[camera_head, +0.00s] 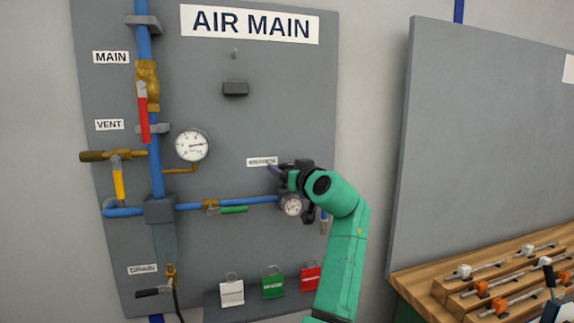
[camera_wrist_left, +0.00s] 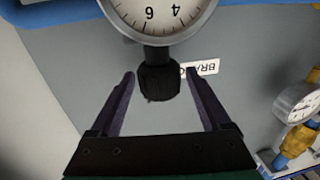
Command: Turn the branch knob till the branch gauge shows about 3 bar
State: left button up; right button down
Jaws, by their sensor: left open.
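The branch gauge (camera_head: 292,204) is a small white dial on the blue branch pipe; its needle is too small to read in the head view. In the wrist view the lower part of the branch gauge (camera_wrist_left: 158,15) shows upside down with the numbers 4 and 6; its needle is not visible. The black branch knob (camera_wrist_left: 158,82) lies between the fingers of my left gripper (camera_wrist_left: 161,76), which is open with gaps on both sides. In the head view my left gripper (camera_head: 280,172) hides the knob beside the BRANCH label (camera_head: 260,161).
The main gauge (camera_head: 192,145), red main handle (camera_head: 143,112), yellow vent handle (camera_head: 118,183) and green-handled branch valve (camera_head: 228,208) are left of my arm. Several coloured tags (camera_head: 272,286) hang below. A wooden rack (camera_head: 480,270) stands at right.

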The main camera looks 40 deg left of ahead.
pick_arm(q)
grip_shut()
pick_arm(e)
jog(key=shift+d, duration=0.35)
pick_arm(q)
jog(key=shift+m+t+h, duration=0.3)
jog(key=shift+m+t, duration=0.1)
jog(key=shift+t, duration=0.1)
pick_arm(e)
jog(key=shift+f, duration=0.15)
pick_arm(q)
jog(key=shift+s+t, duration=0.1)
jog(key=shift+t, duration=0.2)
jog(key=shift+m+t+h, duration=0.8)
jog(key=shift+m+t, duration=0.1)
jog(key=m+t+h+p, duration=0.1)
jog(key=m+t+h, duration=0.3)
jog(key=h, duration=0.1)
jog(key=shift+r, duration=0.15)
jog(key=shift+m+t+h, duration=1)
jog(key=shift+m+h, duration=0.8)
jog(key=shift+h, duration=0.7)
pick_arm(e)
jog(key=shift+a+r, duration=0.15)
jog(key=shift+r, duration=0.45)
pick_arm(q)
jog(key=shift+h, duration=0.3)
jog(key=shift+d, duration=0.1)
